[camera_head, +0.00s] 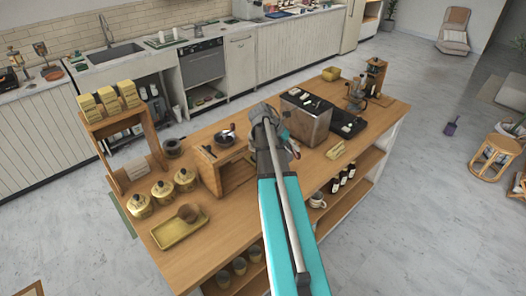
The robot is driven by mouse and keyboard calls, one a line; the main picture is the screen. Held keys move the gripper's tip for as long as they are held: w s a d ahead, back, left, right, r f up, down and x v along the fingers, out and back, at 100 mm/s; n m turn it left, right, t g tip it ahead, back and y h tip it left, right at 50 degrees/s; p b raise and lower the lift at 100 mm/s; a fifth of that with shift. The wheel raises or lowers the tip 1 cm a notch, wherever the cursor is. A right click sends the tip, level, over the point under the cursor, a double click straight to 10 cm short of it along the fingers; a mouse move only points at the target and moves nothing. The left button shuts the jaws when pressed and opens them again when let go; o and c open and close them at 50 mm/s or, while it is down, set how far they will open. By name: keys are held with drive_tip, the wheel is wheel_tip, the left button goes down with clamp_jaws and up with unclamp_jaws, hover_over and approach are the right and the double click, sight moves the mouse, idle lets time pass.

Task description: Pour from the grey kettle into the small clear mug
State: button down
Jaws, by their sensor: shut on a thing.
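My teal and grey arm reaches up over the middle of the wooden cart. My gripper (287,142) is at its far end, over the cart top beside a steel box, and my wrist covers most of it. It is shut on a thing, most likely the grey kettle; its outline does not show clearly. I cannot make out the small clear mug for certain. A small glass vessel (356,92) stands at the back right of the cart, to the right of my gripper and apart from it.
The steel box (304,120) and a black tray (347,124) stand right of my gripper. A wooden stand (236,176) and dark pan (225,139) are to its left. Yellow canisters (162,191) and a yellow tray (180,230) occupy the left end. The front middle top is partly bare.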

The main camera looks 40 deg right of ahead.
drive_tip(key=shift+r+p, duration=2.9)
drive_tip(key=shift+r, duration=0.1)
drive_tip(key=shift+f, duration=0.1)
drive_tip(key=shift+f+b, duration=2.95)
drive_tip(key=shift+b, duration=0.1)
drive_tip(key=shift+r, duration=0.3)
drive_tip(key=shift+r+p, duration=0.25)
drive_tip(key=shift+p, duration=0.1)
drive_tip(key=shift+w+r+g, duration=0.1)
drive_tip(key=shift+r+g, duration=0.3)
drive_tip(key=shift+g, duration=0.1)
drive_tip(key=shift+w+r+n+g+p, duration=0.15)
drive_tip(key=shift+r+n+g+p, duration=0.15)
drive_tip(key=shift+r+p, duration=0.25)
drive_tip(key=shift+r, duration=0.25)
drive_tip(key=shift+w+a+r+g, duration=0.1)
drive_tip(key=shift+w+r+g, duration=0.05)
drive_tip(key=shift+r+g, duration=0.25)
